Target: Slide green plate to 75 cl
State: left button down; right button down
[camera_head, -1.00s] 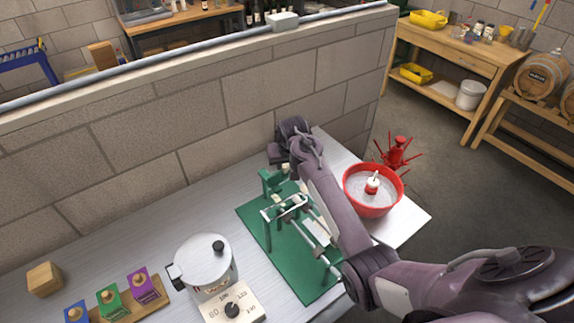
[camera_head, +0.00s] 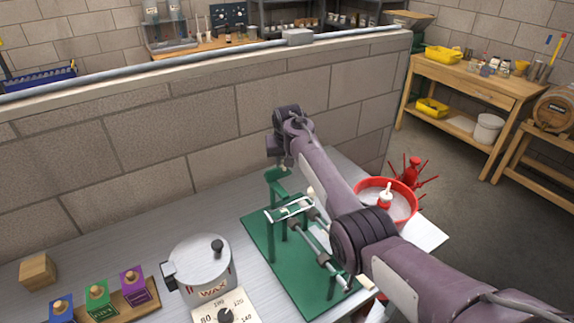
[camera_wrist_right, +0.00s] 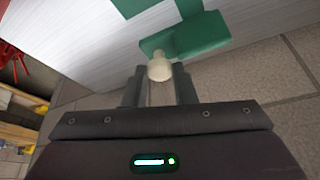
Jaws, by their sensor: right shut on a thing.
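A green rig stands on the metal worktop, with a flat green base (camera_head: 262,236), upright posts and pale rails. A small green plate (camera_head: 278,184) sits at its back end, close to the wall. In the right wrist view this green plate (camera_wrist_right: 190,38) carries a cream knob (camera_wrist_right: 160,66). My right gripper (camera_wrist_right: 160,78) is shut on that knob, one finger on each side. In the head view my right arm reaches over the rig and hides part of it, including the fingers. No 75 cl mark can be read. My left gripper is not in view.
A wax pot (camera_head: 197,262) with a dial stands left of the rig. Blue, green and purple blocks (camera_head: 132,281) sit on a wooden strip, near a wooden block (camera_head: 37,271). A red basin (camera_head: 401,204) is to the right. A block wall (camera_head: 225,130) closes the back.

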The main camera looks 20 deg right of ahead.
jog(key=c, duration=1.6)
grip_release()
jog(key=shift+r, duration=0.1)
jog(key=o, duration=0.4)
jog(key=shift+w+a, duration=0.1)
jog(key=shift+w, duration=0.15)
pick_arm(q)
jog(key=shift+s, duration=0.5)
pick_arm(e)
jog(key=shift+s, duration=0.1)
jog(key=shift+r, duration=0.1)
pick_arm(q)
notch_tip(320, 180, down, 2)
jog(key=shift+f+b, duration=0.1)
jog(key=shift+b, duration=0.95)
pick_arm(e)
jog(key=v, duration=0.7)
jog(key=shift+s+r, duration=0.15)
